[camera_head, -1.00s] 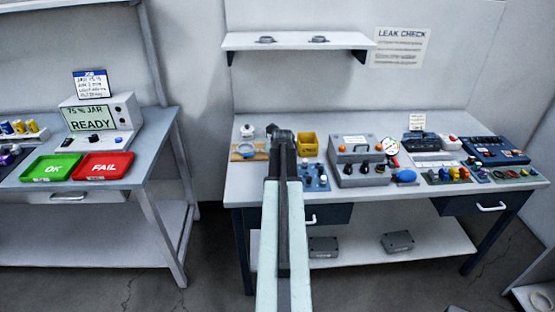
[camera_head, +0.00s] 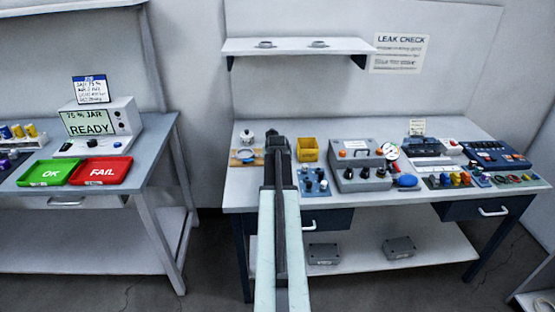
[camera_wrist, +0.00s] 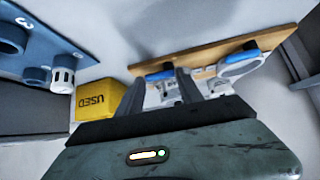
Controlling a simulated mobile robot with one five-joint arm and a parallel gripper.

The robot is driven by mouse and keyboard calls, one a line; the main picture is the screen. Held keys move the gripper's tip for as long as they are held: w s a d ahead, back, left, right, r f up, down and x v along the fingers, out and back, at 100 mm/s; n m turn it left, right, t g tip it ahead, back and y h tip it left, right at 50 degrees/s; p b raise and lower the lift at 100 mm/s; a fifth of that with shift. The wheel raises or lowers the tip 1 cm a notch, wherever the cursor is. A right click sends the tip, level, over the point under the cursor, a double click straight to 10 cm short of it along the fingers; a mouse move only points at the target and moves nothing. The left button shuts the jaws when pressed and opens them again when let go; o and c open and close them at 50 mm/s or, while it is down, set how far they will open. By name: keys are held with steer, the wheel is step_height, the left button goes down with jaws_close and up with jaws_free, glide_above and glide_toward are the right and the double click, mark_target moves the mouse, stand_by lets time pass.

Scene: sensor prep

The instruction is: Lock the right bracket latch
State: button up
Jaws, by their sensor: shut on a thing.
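A wooden board (camera_wrist: 205,52) carries two blue-and-white latches, seen in the wrist view. The right bracket latch has a blue handle (camera_wrist: 160,76), at the left of the board in this turned-over view. My gripper (camera_wrist: 158,92) has its two dark fingers on either side of this handle and is shut on it. The fingers and palm hide part of the latch. The other latch (camera_wrist: 240,60) is to the right in this view, apart from the fingers. In the head view the board (camera_head: 235,160) shows at the bench's left, and my arm covers its right end.
A yellow USED bin (camera_wrist: 100,106) sits close to my fingers in the wrist view. A blue rack (camera_wrist: 32,48) is beyond it. In the head view, a white pot (camera_head: 246,137) stands behind the board, and a grey test box (camera_head: 360,180) stands to the right.

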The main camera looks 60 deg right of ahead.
steer(key=shift+w+a+m+g+h, duration=0.15)
steer(key=shift+m+g+h, duration=0.15)
steer(key=shift+m+g, duration=0.75)
steer(key=shift+w+a+m+g+h, duration=0.15)
steer(key=shift+m+g+h, duration=0.15)
steer(key=shift+m+g, duration=0.75)
steer(key=shift+m, duration=0.5)
steer(key=o, duration=1.4)
steer(key=p+v, duration=0.5)
steer(key=v, duration=0.3)
steer(key=shift+s+f, duration=0.1)
steer(key=shift+s, duration=0.05)
